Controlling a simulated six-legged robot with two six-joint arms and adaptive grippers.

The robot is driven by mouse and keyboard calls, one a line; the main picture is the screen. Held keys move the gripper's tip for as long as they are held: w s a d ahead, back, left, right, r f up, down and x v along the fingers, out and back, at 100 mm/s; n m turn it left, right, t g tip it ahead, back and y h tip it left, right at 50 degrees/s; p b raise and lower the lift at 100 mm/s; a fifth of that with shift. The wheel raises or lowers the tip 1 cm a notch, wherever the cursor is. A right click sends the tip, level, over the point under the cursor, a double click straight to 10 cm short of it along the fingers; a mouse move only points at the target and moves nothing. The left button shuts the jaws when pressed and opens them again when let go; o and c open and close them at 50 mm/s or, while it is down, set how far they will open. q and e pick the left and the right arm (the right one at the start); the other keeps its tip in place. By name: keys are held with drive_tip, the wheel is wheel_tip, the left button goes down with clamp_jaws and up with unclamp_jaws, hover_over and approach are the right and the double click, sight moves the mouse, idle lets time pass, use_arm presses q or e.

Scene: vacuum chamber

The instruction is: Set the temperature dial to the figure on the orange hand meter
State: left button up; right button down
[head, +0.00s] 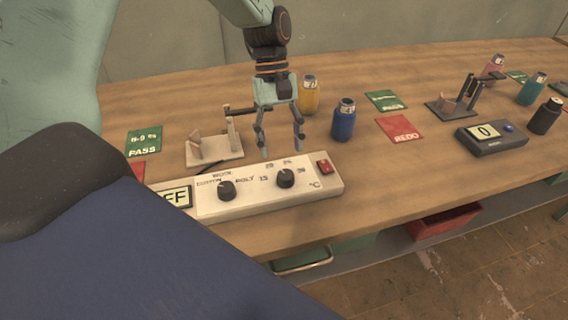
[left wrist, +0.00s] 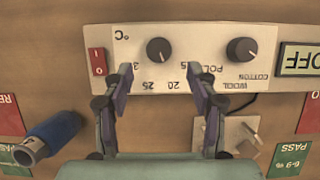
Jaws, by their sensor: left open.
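The temperature dial (head: 286,178) is a black knob on a white control box (head: 250,199), with figures including 15, 20, 25 and 30 around it and a °C mark. It also shows upside down in the left wrist view (left wrist: 159,49); I cannot read its exact setting. My left gripper (head: 282,151) points down, open and empty, just behind and above this dial. In the left wrist view its fingertips (left wrist: 161,76) stand apart on either side of the dial's figures, not touching the knob. No orange hand meter shows. My right gripper is not in view.
The box also bears a mode dial (head: 227,190), a red switch (head: 324,165) and an OFF display (head: 177,197). A blue bottle (head: 344,121) and yellow bottle (head: 309,96) stand behind.

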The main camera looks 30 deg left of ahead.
sight(286, 174)
use_arm(q)
drive_tip(key=x, duration=0.5)
drive_tip(key=shift+s+d+b, duration=0.15)
drive_tip(key=shift+d+b, duration=0.15)
drive_tip(key=shift+b, duration=0.1)
drive_tip(key=shift+f, duration=0.4)
drive_tip(key=shift+d+r, duration=0.1)
drive_tip(key=shift+d, duration=0.1)
drive_tip(key=shift+a, duration=0.25)
drive_tip(key=c, duration=0.6)
drive_tip(key=shift+d, duration=0.1)
drive_tip(key=c, duration=0.5)
drive_tip(key=shift+c, duration=0.2)
